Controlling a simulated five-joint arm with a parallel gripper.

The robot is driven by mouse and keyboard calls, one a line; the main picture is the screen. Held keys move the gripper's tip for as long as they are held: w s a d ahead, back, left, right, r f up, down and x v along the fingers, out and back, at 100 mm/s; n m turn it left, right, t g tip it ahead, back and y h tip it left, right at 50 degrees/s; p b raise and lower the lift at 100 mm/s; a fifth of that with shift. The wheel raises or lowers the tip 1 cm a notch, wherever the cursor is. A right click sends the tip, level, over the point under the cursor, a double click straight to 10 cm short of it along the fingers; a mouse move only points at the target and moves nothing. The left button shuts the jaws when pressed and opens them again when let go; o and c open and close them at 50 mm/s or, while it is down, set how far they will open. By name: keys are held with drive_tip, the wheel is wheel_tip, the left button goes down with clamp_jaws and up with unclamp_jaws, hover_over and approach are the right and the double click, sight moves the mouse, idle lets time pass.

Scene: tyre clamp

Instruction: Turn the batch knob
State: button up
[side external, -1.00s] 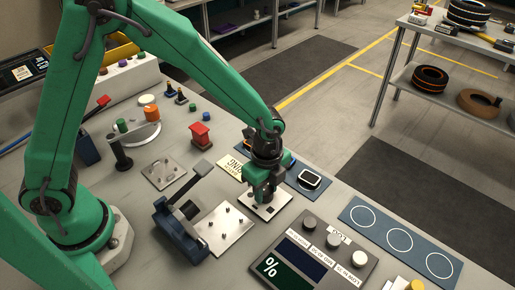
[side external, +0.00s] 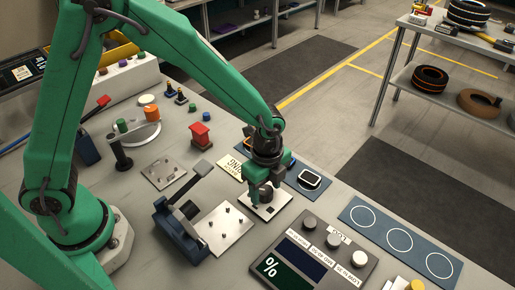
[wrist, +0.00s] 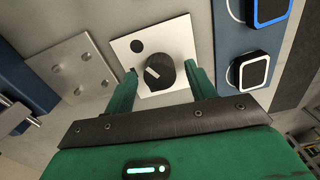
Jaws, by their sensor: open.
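The batch knob (wrist: 164,70) is a round black knob with a pale pointer mark. It sits on a white square plate (wrist: 172,38) with a small dark spot near one corner. The plate also shows in the side view (side external: 278,205), under my gripper (side external: 266,190). In the wrist view my gripper (wrist: 160,80) is open, with one green finger on each side of the knob. A gap shows between each finger and the knob. In the side view the knob is partly hidden by the fingers.
A metal plate with a lever clamp (side external: 178,228) stands left of the gripper. A blue mat with white circles (side external: 372,224) lies to the right, and a red block (side external: 200,136) behind.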

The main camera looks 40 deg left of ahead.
sight(265, 190)
drive_tip(key=shift+r, duration=3.7)
drive_tip(key=shift+a+r, duration=0.1)
drive_tip(key=shift+a+r, duration=0.15)
drive_tip(key=shift+r, duration=0.05)
drive_tip(key=s+a+r+n+t, duration=0.2)
drive_tip(key=s+a+r+n, duration=0.5)
drive_tip(key=a+n, duration=0.2)
drive_tip(key=s+a+r+n+t, duration=0.3)
drive_tip(key=s+a+r+n, duration=0.4)
drive_tip(key=a+n, duration=0.2)
drive_tip(key=shift+a+r+n+t, duration=0.3)
drive_tip(key=shift+r+n, duration=0.05)
drive_tip(key=shift+n, duration=0.05)
